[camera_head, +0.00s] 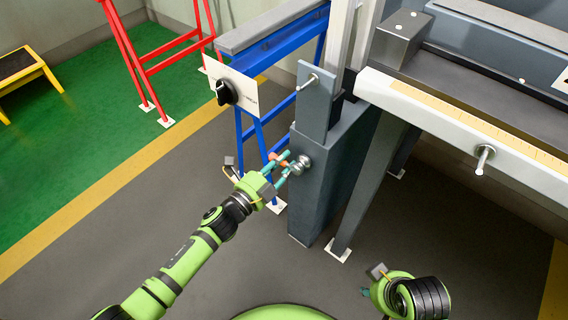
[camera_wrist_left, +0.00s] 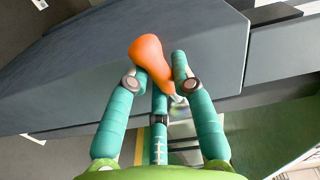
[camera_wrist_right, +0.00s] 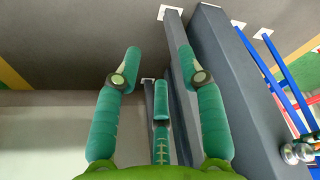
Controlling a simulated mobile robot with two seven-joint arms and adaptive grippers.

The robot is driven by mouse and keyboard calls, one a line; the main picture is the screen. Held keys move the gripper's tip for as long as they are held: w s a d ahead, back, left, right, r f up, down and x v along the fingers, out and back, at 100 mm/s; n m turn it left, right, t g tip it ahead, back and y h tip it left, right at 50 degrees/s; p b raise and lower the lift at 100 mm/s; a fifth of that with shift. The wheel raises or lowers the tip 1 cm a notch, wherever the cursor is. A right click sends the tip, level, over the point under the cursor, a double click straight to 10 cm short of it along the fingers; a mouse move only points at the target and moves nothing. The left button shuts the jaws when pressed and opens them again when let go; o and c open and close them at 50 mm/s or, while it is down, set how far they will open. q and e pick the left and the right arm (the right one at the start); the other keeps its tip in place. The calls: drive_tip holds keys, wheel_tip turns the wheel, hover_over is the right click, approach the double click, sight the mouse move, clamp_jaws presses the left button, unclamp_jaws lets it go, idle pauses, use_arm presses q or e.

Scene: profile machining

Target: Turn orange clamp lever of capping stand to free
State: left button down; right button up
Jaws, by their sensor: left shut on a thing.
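The capping stand (camera_head: 338,190) is a dark grey upright block near the middle of the head view. A round metal hub (camera_head: 300,164) sits on its side. The orange clamp lever (camera_wrist_left: 150,58) shows in the left wrist view as a rounded orange knob with a thin metal stem. My left gripper (camera_head: 284,162) is shut on the lever, with the teal fingers on either side of it; it also shows in the left wrist view (camera_wrist_left: 160,78). My right gripper (camera_wrist_right: 160,65) is open and empty, apart from the stand; in the head view its fingers are mostly hidden.
A blue roller stand (camera_head: 268,50) with a black knob panel (camera_head: 245,90) stands behind my left gripper. A white-edged bench (camera_head: 450,120) with a metal handle (camera_head: 485,153) extends right. A red stand (camera_head: 160,60) and yellow step (camera_head: 25,70) are farther left. Grey floor in front is clear.

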use_arm(q)
drive_tip(key=shift+r+m, duration=0.4)
drive_tip(key=shift+m, duration=0.6)
use_arm(e)
drive_tip(key=shift+w+f, duration=0.1)
drive_tip(key=shift+f, duration=0.35)
use_arm(q)
drive_tip(key=shift+w+a, duration=0.1)
use_arm(e)
drive_tip(key=shift+f, duration=0.15)
use_arm(q)
drive_tip(key=c, duration=1)
unclamp_jaws()
drive_tip(key=shift+c, duration=0.2)
drive_tip(key=v, duration=1.2)
